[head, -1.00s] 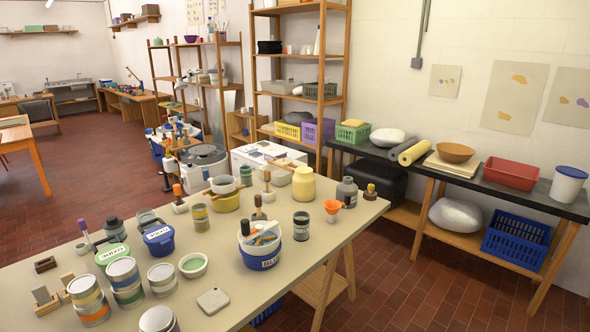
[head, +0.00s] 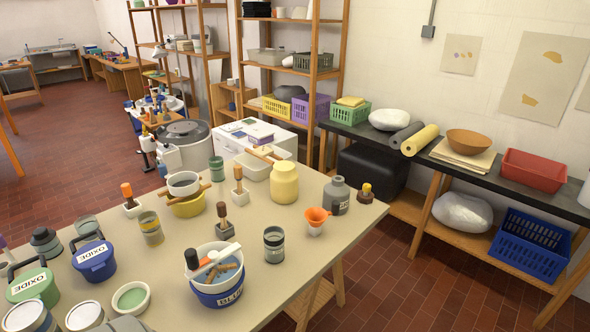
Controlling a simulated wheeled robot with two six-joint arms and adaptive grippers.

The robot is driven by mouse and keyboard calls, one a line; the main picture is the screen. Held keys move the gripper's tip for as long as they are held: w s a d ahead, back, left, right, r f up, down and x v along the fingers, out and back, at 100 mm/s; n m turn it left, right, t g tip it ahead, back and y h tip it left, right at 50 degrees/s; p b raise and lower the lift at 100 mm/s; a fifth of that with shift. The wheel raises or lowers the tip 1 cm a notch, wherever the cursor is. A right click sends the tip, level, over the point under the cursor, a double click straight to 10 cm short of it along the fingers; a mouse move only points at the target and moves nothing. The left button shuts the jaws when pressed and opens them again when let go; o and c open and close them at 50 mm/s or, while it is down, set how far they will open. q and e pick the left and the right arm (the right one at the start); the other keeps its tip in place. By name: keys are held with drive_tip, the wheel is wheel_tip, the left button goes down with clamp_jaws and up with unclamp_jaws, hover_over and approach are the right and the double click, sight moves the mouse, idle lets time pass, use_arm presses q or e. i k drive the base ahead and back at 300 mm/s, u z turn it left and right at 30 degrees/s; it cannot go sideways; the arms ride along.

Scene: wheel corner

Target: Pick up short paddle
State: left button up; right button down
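A wooden stick lies with the yellow bowl (head: 188,207), under a grey bowl (head: 183,184). Another wooden stick (head: 265,153) lies across a white tub (head: 265,167). I cannot tell for sure which of these is the short paddle. Neither of my grippers shows in the head view.
The beige table (head: 315,256) is crowded at left with labelled pots and cans. The front right corner is mostly bare. A dark bench (head: 475,183) runs along the wall.

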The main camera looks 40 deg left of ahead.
sight(238, 171)
drive_tip(key=z, duration=0.05)
drive_tip(key=i, duration=1.1)
drive_tip(key=u, duration=0.35)
